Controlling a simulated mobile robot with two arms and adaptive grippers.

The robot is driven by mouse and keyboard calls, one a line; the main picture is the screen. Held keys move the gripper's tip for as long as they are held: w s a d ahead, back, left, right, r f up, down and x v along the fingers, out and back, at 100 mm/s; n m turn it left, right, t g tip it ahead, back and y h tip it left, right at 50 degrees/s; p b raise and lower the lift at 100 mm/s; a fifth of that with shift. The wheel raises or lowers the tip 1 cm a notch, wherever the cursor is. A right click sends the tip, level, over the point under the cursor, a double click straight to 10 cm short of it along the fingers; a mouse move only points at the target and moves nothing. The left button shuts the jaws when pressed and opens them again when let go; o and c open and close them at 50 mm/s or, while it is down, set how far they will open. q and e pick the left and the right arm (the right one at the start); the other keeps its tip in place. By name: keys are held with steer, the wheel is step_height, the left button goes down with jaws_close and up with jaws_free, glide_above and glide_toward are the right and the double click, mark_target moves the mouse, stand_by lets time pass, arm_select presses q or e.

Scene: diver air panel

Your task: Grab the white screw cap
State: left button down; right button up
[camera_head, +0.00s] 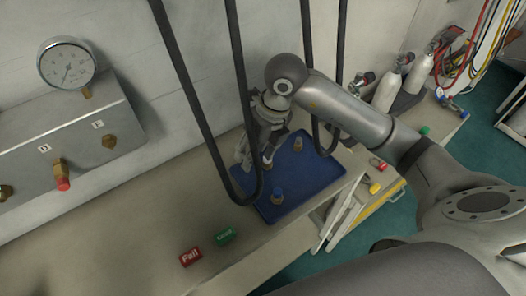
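My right arm comes in from the right, and its gripper (256,160) points down over the left part of a blue tray (308,172). A small fitting (267,166) shows at the fingertips; I cannot tell whether the fingers touch it or how far apart they are. Two fittings with blue tops stand on the tray, one near the front (277,196) and one further back (298,144). I cannot make out a white screw cap; the gripper and a black hose may hide it. My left gripper is not in view.
Black hoses (240,90) hang in front of the tray and gripper. A red "Fail" block (190,257) and a green block (225,236) lie on the bench. A gauge panel (75,135) is at left; white cylinders (388,90) stand at back right. The bench's front left is clear.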

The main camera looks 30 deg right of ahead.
steer(key=w+d+h, duration=0.1)
steer(key=d+h, duration=0.1)
steer(key=d, duration=0.2)
glide_above(270, 166)
steer(key=shift+m, duration=0.4)
step_height(270, 166, down, 4)
steer(key=shift+f+p, duration=0.25)
steer(key=shift+p, duration=0.2)
steer(key=f+p, duration=0.1)
steer(key=f, duration=0.1)
steer(key=w+f+p, duration=0.1)
steer(key=f, duration=0.1)
steer(key=shift+w+f, duration=0.2)
steer(key=shift+f, duration=0.5)
jaws_close()
